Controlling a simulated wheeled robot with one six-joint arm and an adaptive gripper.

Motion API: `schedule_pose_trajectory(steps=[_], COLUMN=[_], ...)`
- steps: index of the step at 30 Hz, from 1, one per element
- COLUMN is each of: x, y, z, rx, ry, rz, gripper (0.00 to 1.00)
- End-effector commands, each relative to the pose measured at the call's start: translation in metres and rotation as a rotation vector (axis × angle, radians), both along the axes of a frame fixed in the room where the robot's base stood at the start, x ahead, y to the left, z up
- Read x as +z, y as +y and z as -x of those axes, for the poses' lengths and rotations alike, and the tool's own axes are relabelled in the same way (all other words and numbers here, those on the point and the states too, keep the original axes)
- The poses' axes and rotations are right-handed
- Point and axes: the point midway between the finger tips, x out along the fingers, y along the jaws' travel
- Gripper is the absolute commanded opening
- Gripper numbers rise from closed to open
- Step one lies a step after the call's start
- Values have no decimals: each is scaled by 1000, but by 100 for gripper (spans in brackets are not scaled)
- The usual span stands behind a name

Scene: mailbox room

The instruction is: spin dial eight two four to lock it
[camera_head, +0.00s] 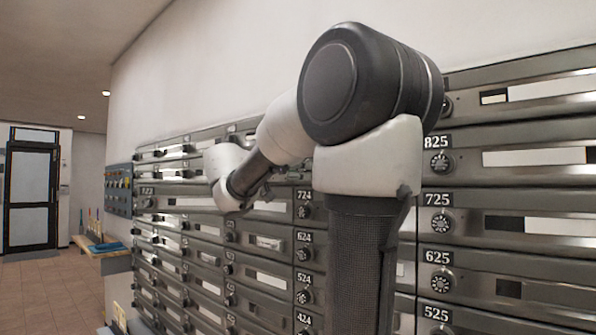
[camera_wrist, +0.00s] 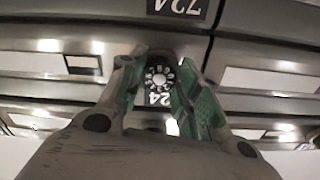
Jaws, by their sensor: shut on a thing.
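The dial of box 824 (camera_wrist: 158,76) is a round dark knob with white marks, seen in the wrist view. Its label sits just below it, partly covered, with "24" readable. My gripper (camera_wrist: 159,70) has its green-padded fingers on both sides of this dial and is shut on it. In the head view my own arm hides the 824 dial and the fingertips. Which number the dial points to is too small to read.
Label 724 (camera_wrist: 178,6) shows at the top of the wrist view. Its dial (camera_head: 305,211) is in the head view. Dial 825 (camera_head: 441,162) and dial 725 (camera_head: 440,221) are right of my arm. A wooden shelf (camera_head: 100,247) stands far left; the floor there is clear.

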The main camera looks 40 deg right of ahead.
Motion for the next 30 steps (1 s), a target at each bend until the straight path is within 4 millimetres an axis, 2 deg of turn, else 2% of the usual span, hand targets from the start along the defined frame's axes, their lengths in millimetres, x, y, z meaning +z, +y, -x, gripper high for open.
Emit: schedule_pose_trajectory(steps=[6,7,10,11,22,26,30], x=[-2,-2,-2,-2,0,0,-1], y=[0,0,0,0,5,24,55], z=[0,0,0,0,0,0,2], rx=[-1,-1,0,0,2,6,7], ry=[3,3,3,3,2,1,2], rz=[-4,-4,-3,-3,0,-1,-1], gripper=[9,35,53,55,55,55,55])
